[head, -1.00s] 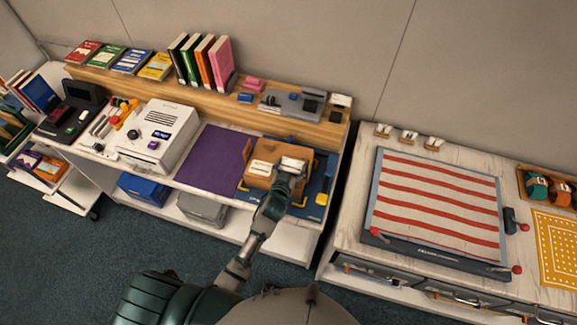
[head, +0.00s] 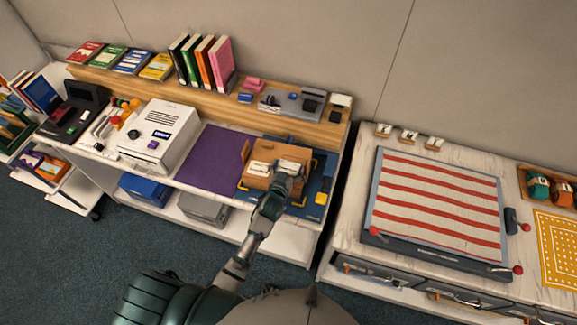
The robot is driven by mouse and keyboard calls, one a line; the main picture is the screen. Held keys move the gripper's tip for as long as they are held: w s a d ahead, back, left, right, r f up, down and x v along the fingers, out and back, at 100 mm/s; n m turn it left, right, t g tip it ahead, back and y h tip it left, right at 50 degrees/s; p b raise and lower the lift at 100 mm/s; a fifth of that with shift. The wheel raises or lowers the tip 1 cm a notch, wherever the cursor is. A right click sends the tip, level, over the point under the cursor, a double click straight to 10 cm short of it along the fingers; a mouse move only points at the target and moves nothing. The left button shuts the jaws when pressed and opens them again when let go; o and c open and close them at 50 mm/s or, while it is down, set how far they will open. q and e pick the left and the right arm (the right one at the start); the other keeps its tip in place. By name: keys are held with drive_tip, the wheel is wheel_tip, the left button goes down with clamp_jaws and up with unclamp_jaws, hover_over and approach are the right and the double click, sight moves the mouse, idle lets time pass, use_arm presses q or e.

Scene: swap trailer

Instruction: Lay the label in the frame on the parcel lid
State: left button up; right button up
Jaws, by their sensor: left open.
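The brown cardboard parcel (head: 260,180) sits on a dark blue mat at the right end of the long bench in the head view. A small pale patch (head: 261,169), which may be a label or the frame's inside, shows on the left part of its lid. My left gripper (head: 287,169) is open over the right part of the lid and hides some of it. I cannot make out the outline of the frame, nor whether a label lies under my gripper. My right gripper is not in view.
A purple mat (head: 213,158) lies left of the parcel, with a white machine (head: 159,135) beyond it. A wooden shelf with books (head: 203,62) runs behind. A gap separates the bench from the right-hand table with a striped cloth (head: 436,205).

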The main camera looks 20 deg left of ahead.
use_arm(q)
drive_tip(key=shift+s+d+f, duration=0.15)
drive_tip(key=shift+s+f, duration=0.15)
drive_tip(key=shift+f, duration=0.4)
drive_tip(key=shift+r, duration=0.25)
drive_tip(key=shift+w+r+p, duration=0.1)
drive_tip(key=shift+r+p, duration=0.4)
drive_tip(key=v, duration=0.5)
drive_tip(key=shift+s+a, duration=0.2)
drive_tip(key=shift+s, duration=0.05)
drive_tip(key=v, duration=0.6)
drive_tip(key=shift+r, duration=0.4)
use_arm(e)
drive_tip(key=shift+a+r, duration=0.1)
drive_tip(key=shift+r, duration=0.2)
use_arm(q)
drive_tip(key=shift+a, duration=0.1)
